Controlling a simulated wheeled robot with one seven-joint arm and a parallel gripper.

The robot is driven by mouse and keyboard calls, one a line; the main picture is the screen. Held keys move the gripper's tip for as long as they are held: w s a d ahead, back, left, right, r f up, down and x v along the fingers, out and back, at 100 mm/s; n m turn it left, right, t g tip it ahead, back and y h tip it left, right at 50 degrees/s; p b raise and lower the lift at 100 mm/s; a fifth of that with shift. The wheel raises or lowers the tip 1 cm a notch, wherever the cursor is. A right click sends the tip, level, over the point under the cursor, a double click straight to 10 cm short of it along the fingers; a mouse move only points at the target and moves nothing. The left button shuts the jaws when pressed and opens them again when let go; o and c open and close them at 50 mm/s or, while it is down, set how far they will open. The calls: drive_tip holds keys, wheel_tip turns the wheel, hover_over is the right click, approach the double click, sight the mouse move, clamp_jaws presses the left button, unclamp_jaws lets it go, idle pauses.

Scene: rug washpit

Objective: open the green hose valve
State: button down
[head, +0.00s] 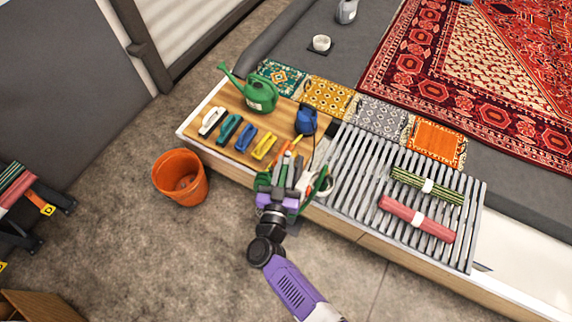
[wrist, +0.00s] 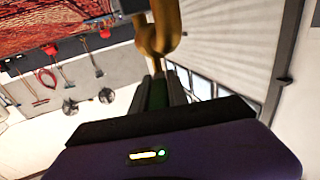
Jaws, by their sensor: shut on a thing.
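In the wrist view a green piece (wrist: 157,94), which looks like the green hose valve's handle, sits between my dark gripper fingers. A blurred brass-coloured body (wrist: 160,35) stands just beyond it. My gripper (head: 283,172) is shut on this green handle, at the near edge of the bench in the head view. There my gripper hides most of the valve, and only bits of green show around it. I cannot tell how far the handle is turned.
The wooden bench top (head: 197,107) holds a green watering can (head: 259,95), several coloured brushes (head: 229,129) and a blue container (head: 306,119). A slatted rack (head: 365,180) with two rolled bundles lies to the right. An orange bucket (head: 181,177) stands on the floor at left.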

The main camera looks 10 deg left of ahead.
drive_tip(key=shift+s+a+r, duration=0.1)
drive_tip(key=shift+a, duration=0.05)
drive_tip(key=c, duration=1.3)
unclamp_jaws()
drive_tip(key=shift+s, duration=3.9)
